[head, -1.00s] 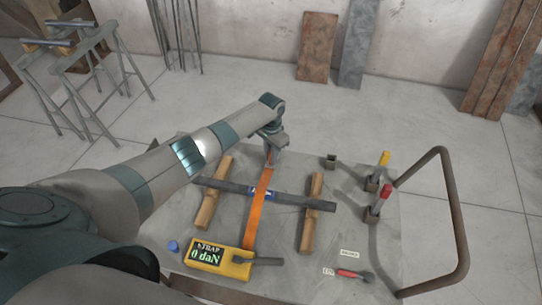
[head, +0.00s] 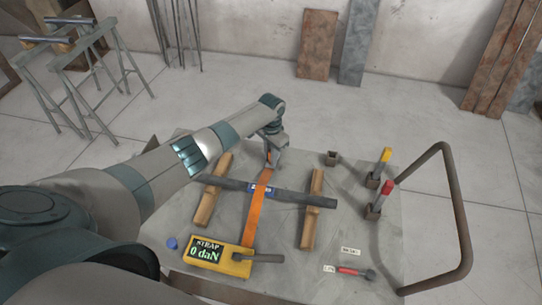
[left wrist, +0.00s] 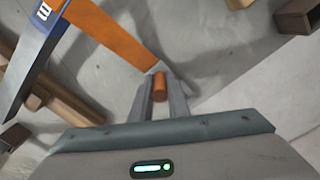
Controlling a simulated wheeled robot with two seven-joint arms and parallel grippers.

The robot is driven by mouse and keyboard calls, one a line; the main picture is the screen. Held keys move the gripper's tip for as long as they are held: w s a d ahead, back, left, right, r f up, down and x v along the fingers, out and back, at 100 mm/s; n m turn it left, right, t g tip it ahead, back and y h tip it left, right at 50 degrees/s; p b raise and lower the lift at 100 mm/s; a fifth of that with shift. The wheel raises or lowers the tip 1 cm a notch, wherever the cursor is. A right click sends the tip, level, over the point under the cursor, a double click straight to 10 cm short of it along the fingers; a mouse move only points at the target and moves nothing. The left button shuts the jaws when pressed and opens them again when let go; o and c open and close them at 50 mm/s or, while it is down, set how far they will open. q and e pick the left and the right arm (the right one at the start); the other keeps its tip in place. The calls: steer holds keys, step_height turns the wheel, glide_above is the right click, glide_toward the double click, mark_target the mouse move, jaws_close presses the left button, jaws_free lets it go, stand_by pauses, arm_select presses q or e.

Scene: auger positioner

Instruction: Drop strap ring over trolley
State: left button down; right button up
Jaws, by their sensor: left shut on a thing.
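The trolley (head: 375,250) has a grey top and a curved tube handle on its right. An orange strap (head: 252,222) runs from a yellow box (head: 219,257) reading "STRAP 0 daN", across a dark bar (head: 304,197), to my left gripper (head: 272,160). The gripper is near the trolley's far edge. In the left wrist view, its fingers (left wrist: 160,93) are shut on the orange end piece (left wrist: 160,86) of the strap (left wrist: 112,33). Whether this end is a ring cannot be made out. My right gripper is not in view.
The bar lies across two wooden blocks (head: 212,190) (head: 312,210). An empty socket (head: 331,158), a yellow-topped tool (head: 380,165) and a red-topped tool (head: 381,197) stand at right. A red-handled tool (head: 352,271) lies at the front. Trestles (head: 82,70) stand far left.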

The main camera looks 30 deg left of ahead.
arm_select(q)
steer(key=shift+f+b, duration=0.3)
steer(key=shift+f, duration=0.2)
steer(key=c, duration=1.6)
jaws_free()
step_height(320, 180, up, 18)
steer(key=b, duration=0.3)
steer(key=shift+f, duration=0.25)
